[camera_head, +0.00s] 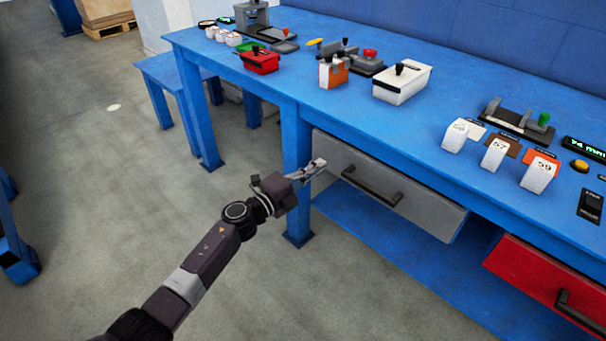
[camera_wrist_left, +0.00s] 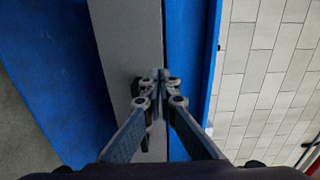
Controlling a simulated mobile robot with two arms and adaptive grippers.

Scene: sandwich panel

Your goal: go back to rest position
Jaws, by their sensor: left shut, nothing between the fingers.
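My left gripper (camera_head: 316,168) is shut and empty in the head view. It is in front of the blue workbench (camera_head: 350,115), near the left end of the grey drawer (camera_head: 400,189). In the left wrist view the fingertips of my left gripper (camera_wrist_left: 160,78) meet, with the grey drawer front (camera_wrist_left: 125,40) and the blue bench edge (camera_wrist_left: 190,50) beyond them. I cannot tell whether the fingertips touch the drawer. My right gripper is in neither view.
The grey drawer has a dark handle (camera_head: 372,186). A red drawer (camera_head: 545,280) is at the lower right. Boxes, including a white one (camera_head: 402,82) and a red one (camera_head: 260,61), and numbered rolls (camera_head: 495,154) stand on the bench. The floor (camera_head: 110,190) at left is largely clear.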

